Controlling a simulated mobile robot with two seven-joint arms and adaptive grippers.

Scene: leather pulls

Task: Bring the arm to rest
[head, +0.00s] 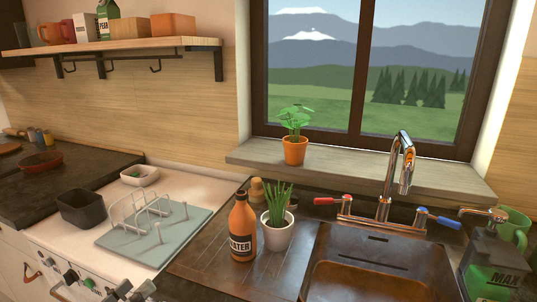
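Neither of my grippers nor any part of my arms can be made out in the head view. The task names no object other than the arm.
The sink basin (375,284) and tap (392,180) are at the right. A soap dispenser (490,265) stands at the far right. A dish rack (145,215) and dark container (82,208) are on the white counter. A potted plant (294,148) stands on the windowsill.

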